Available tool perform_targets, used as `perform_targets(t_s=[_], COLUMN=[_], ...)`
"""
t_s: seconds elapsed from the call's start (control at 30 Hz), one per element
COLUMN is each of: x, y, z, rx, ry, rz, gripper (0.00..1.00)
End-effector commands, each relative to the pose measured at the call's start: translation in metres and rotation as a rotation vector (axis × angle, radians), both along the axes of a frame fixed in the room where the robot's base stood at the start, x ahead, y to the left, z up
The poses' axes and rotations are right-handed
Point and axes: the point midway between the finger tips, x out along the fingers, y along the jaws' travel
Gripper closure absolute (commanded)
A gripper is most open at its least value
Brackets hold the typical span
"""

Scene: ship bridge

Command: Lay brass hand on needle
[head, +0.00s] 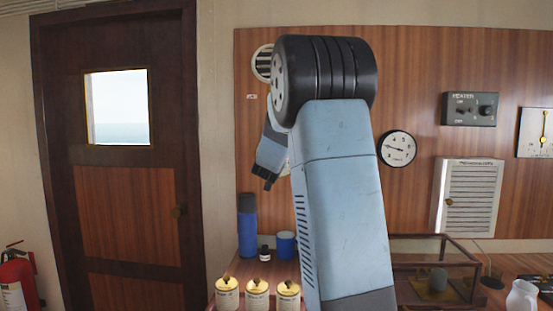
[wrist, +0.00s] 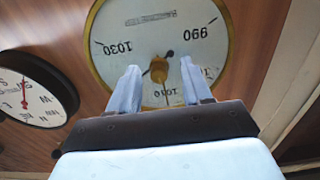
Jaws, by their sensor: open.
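The barometer (wrist: 125,25), a round pale dial in a brass rim, fills the middle of the wrist view. Its numbers appear upside down. A brass knob (wrist: 158,70) sits at its centre. A short dark needle piece (wrist: 170,53) shows just above the knob, and a thin brass-coloured hand (wrist: 167,97) seems to run down from it toward 1010. My gripper (wrist: 158,66) is open, with one finger on each side of the knob; I cannot tell whether they touch anything. In the head view my gripper (head: 268,183) is at the wall, left of my arm, which hides most of the dial.
A black-rimmed dial (wrist: 30,100) with compass letters is beside the barometer in the wrist view. In the head view, several brass-topped jars (head: 257,293), a blue flask (head: 247,225) and a glass case (head: 425,265) stand below. A round gauge (head: 397,148) is right of my arm.

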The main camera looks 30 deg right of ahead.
Motion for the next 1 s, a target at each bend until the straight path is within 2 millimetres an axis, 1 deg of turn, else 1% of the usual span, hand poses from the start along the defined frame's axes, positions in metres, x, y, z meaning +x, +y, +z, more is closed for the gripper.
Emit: perform_targets(t_s=[0.23,0.27,0.73,0.77,1.0], x=[0.0003,0.0002,0.0000,0.0000,0.0001], y=[-0.0008,-0.0009,-0.0011,-0.0011,-0.0011], z=[-0.0001,-0.0001,0.0000,0.0000,0.0000], rx=[0.000,0.000,0.000,0.000,0.007], ry=[0.000,0.000,0.000,0.000,-0.005], rz=[-0.001,-0.001,-0.001,-0.001,-0.001], gripper=[0.51,0.53,0.98,1.00,1.00])
